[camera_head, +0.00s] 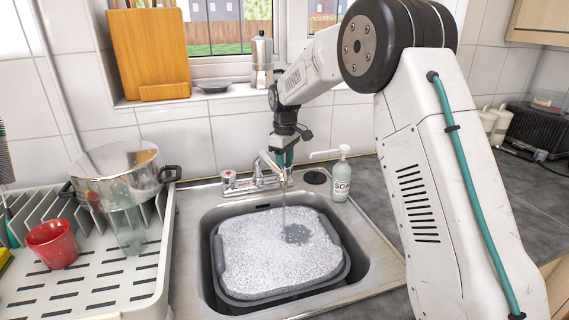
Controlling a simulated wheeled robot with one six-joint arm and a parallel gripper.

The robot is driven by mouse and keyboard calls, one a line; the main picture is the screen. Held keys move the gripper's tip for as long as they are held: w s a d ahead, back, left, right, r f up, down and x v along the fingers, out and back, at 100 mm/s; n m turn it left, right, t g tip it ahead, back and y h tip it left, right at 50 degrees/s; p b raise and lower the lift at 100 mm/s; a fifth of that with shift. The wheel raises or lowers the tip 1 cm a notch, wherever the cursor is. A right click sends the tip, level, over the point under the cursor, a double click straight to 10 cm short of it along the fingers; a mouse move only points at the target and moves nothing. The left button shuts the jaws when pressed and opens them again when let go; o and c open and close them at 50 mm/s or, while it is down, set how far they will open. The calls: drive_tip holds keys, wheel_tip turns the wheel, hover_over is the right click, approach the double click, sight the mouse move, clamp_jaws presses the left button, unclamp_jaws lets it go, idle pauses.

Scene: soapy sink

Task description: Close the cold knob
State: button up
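The tap (262,172) stands at the back of the sink, and a stream of water (284,208) runs from its spout. One knob (229,180) shows at the tap's left end with a small red mark. The knob at the right end, where the cold knob would be, is hidden behind my gripper and the spout. My gripper (284,160) points down over the right end of the tap. It is too small and partly covered to tell whether its fingers are open or shut, or whether they touch the knob.
A grey basin (341,268) full of foam sits in the steel sink (376,262). A soap bottle (341,178) stands close to the right of my gripper. A drying rack (152,276) with a steel pot (118,172) and red cup (52,244) is at left.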

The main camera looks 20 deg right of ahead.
sight(285, 165)
drive_tip(key=shift+m, duration=2.8)
drive_tip(key=o, duration=1)
drive_tip(key=shift+r, duration=0.1)
wheel_tip(285, 165, up, 8)
drive_tip(key=shift+f, duration=0.15)
